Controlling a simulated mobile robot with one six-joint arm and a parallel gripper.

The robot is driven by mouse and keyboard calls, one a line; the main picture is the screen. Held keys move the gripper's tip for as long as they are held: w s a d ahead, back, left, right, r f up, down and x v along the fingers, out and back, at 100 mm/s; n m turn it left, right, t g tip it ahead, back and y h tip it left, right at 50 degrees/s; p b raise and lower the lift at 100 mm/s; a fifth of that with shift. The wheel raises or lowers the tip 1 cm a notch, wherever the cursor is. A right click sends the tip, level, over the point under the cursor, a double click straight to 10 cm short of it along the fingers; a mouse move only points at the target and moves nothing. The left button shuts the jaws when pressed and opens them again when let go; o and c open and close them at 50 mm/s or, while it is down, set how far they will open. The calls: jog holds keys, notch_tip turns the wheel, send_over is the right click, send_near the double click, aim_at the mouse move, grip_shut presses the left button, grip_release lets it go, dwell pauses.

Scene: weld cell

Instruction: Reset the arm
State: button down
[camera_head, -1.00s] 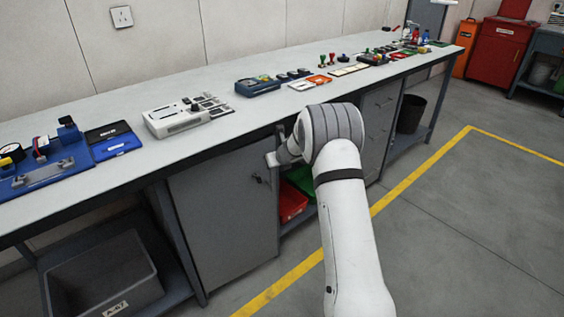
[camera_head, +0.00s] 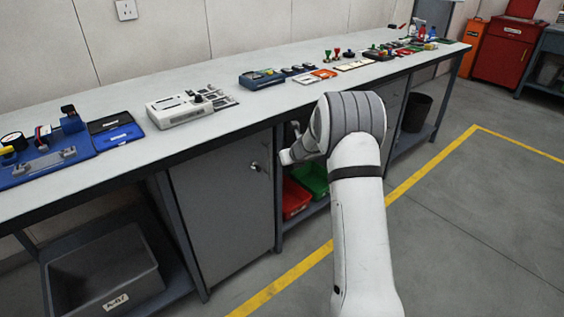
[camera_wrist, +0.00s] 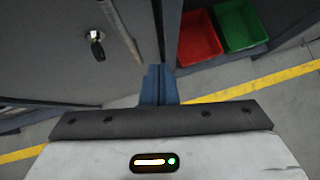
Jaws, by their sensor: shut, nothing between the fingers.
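My arm (camera_head: 358,220) reaches up from the bottom of the head view, its grey-banded joint in front of the workbench's front edge. My gripper (camera_wrist: 160,72) shows in the wrist view as two bluish fingers close together, shut and empty. In the head view the gripper end is mostly hidden behind the arm, with a pale part showing left of the joint. The gripper is in front of the bench's underside, near the grey cabinet (camera_head: 222,215) and its lock, which also shows in the wrist view (camera_wrist: 97,47).
The workbench top (camera_head: 225,125) carries a white device (camera_head: 180,110), a blue fixture (camera_head: 45,160) and several small parts. A red bin (camera_head: 295,198) and a green bin (camera_head: 315,178) sit on the shelf below. Open floor (camera_head: 470,240) lies right.

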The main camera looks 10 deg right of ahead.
jog(key=s+d+r+m+t+h+p, duration=0.1)
jog(key=s+d+r+m+h+p, duration=0.3)
jog(key=r, duration=0.6)
jog(key=s+r+m+t+y+p, duration=0.1)
jog(key=s+r+m+p, duration=0.1)
jog(key=s+r+m, duration=0.6)
jog(key=s+r+m+g+h+p, duration=0.2)
jog(key=s+r+m+h+p, duration=0.15)
jog(key=s+r+m, duration=0.65)
jog(key=s+a+r+m+g+y+p, duration=0.1)
jog(key=s+a+m+g+y+p, duration=0.1)
jog(key=s+m, duration=0.6)
jog(key=s+a+r+m+g+y+p, duration=0.2)
jog(key=s+a+m+g+p, duration=0.2)
jog(key=s, duration=1.3)
jog(key=a+m, duration=0.3)
jog(key=m, duration=0.1)
jog(key=shift+s+a+m, duration=0.15)
jog(key=shift+s+m, duration=0.25)
jog(key=c, duration=2.1)
grip_release()
jog(key=shift+r, duration=0.1)
